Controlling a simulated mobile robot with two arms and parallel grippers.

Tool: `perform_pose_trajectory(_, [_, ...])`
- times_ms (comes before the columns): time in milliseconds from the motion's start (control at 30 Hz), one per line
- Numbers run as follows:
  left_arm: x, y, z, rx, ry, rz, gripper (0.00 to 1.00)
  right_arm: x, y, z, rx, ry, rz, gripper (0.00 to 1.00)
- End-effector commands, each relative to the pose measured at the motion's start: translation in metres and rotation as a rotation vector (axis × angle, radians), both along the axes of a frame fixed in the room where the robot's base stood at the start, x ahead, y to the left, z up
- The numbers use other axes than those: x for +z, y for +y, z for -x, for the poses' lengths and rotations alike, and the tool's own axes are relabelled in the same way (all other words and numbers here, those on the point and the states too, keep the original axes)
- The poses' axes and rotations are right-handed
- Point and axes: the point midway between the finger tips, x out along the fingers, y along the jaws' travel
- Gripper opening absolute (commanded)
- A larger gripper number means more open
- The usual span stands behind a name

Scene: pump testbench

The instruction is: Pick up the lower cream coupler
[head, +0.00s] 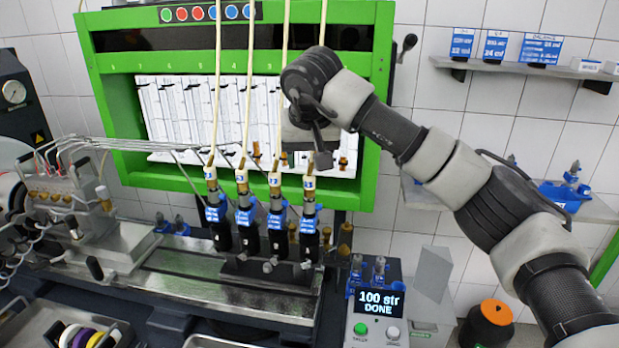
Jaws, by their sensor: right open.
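I cannot tell for sure which is the lower one, though the rightmost sits lowest in the picture. Cream hoses (218,80) run up from them; the rightmost hose (324,22) passes behind my right arm. My right gripper (304,155) is open and points down, just above the rightmost coupler, apart from it. My left gripper is not in view.
The green test frame (384,110) stands behind the injectors. A pump (60,195) with metal pipes is at the left. A counter box (378,315) reading "100 str DONE" stands at front right. Neighbouring hoses stand close to my right gripper.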

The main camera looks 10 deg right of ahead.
Motion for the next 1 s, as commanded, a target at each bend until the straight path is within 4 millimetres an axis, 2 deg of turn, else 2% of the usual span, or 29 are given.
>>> perform_pose_trajectory(167, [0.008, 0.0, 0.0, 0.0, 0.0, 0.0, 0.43, -0.01, -0.001, -0.005, 0.001, 0.001, -0.002, 0.55])
perform_pose_trajectory(333, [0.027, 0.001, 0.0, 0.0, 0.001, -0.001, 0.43, -0.032, -0.005, -0.013, 0.001, 0.005, -0.003, 0.55])
perform_pose_trajectory(500, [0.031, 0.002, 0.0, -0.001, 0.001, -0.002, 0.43, -0.051, -0.005, -0.02, 0.002, 0.001, -0.003, 0.55])
perform_pose_trajectory(767, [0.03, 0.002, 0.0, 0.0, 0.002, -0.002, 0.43, -0.054, -0.005, -0.021, 0.002, -0.002, -0.003, 0.55])
perform_pose_trajectory(1000, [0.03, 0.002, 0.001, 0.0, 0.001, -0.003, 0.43, -0.054, -0.005, -0.021, 0.002, -0.001, -0.003, 0.18])
